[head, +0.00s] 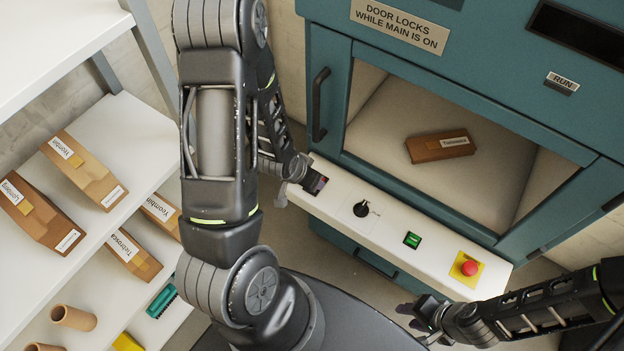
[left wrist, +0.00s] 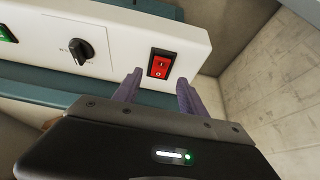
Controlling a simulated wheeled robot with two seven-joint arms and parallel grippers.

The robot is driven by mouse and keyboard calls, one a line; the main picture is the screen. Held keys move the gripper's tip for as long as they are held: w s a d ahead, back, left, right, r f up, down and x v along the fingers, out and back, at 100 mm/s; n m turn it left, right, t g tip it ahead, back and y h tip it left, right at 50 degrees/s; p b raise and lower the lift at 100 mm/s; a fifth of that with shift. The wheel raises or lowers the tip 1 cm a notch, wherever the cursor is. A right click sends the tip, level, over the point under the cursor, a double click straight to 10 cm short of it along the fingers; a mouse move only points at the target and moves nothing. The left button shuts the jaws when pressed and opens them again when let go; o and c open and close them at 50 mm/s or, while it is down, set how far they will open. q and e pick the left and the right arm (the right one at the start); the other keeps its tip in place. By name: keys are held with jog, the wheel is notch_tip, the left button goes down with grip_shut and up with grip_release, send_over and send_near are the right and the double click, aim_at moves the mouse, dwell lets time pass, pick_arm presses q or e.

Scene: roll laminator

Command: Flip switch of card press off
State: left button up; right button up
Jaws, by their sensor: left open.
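The card press (head: 331,150) is a large teal cabinet with a white control panel (head: 385,233) along its front. A red rocker switch in a black frame sits at the panel's left end in the head view (head: 318,183), and clearly in the left wrist view (left wrist: 160,66). My left gripper (left wrist: 160,79) is open and empty, its two purple-grey fingers straddling the space just below the switch; contact cannot be told. In the head view my left gripper (head: 297,180) is partly hidden by its arm. My right gripper (head: 415,317) is near the panel's lower right, its jaw opening unclear.
The panel also carries a black knob (head: 361,209), a green switch (head: 412,240) and a red emergency button (head: 469,268). A brown labelled box (head: 440,146) lies behind the door window. White shelves (head: 105,130) with boxes stand at left.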

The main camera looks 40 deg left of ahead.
pick_arm(q)
jog(key=v, duration=0.3)
jog(key=shift+s+r, duration=0.15)
jog(key=shift+r, duration=0.05)
dwell(0.4)
jog(key=s+d+f+g+h, duration=0.1)
jog(key=s+d+f, duration=0.3)
jog(key=d, duration=0.4)
jog(key=s+d+f+n+g+h+b, duration=0.1)
jog(key=s+d+f, duration=0.3)
jog(key=d, duration=0.4)
jog(key=s+d+f+g+h+b, duration=0.1)
jog(key=s+d+f, duration=0.3)
jog(key=d, duration=0.4)
jog(key=shift+d+f+n+g+h, duration=0.25)
jog(key=shift+g+h, duration=0.25)
jog(key=shift+g, duration=0.4)
